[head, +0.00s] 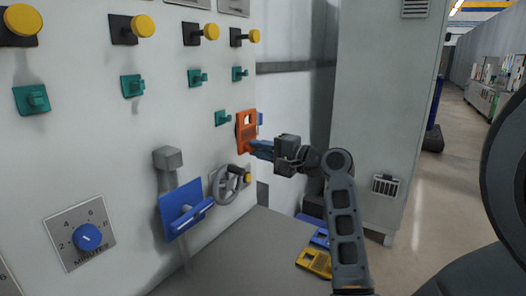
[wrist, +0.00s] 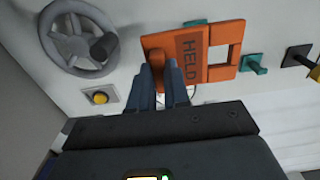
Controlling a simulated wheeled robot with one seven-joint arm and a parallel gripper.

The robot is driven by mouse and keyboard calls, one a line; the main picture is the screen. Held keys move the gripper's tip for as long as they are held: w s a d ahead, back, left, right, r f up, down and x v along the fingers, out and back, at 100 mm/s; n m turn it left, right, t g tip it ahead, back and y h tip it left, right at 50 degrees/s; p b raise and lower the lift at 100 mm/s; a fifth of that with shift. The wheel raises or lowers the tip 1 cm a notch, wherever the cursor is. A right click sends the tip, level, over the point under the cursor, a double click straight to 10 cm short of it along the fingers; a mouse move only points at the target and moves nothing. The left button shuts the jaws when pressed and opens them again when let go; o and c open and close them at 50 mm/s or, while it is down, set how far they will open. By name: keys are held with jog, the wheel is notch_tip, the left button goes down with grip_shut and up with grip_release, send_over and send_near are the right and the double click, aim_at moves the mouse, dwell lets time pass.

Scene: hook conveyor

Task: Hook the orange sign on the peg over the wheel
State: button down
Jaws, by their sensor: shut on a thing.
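The orange sign (head: 251,131) is in my gripper (head: 254,148), held close to the panel, right of a teal peg (head: 222,118) that sits above the grey wheel (head: 226,186). In the wrist view the sign (wrist: 157,40) reads HELD and has a rectangular window at its end away from the fingers. My gripper (wrist: 165,88) is shut on the sign's handle end. The wheel (wrist: 68,47) is left there. A teal peg (wrist: 195,22) shows partly behind the sign's edge; the window is not around it. Any contact between sign and panel is unclear.
More teal pegs (head: 197,77) and yellow knobs (head: 207,32) stick out of the panel above. A blue bracket (head: 180,208) is left of the wheel. A yellow sign (head: 314,263) and a blue one (head: 320,238) lie on the grey surface below. A tall cabinet (head: 385,100) stands right.

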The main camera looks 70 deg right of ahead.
jog(key=f+b+x, duration=0.1)
jog(key=x, duration=0.6)
jog(key=shift+w+b, duration=0.2)
jog(key=shift+b, duration=0.1)
dwell(0.6)
jog(key=shift+f, duration=0.1)
dwell(0.5)
jog(key=c, duration=1)
grip_release()
jog(key=b+v, duration=0.1)
jog(key=v, duration=0.6)
jog(key=shift+s, duration=0.4)
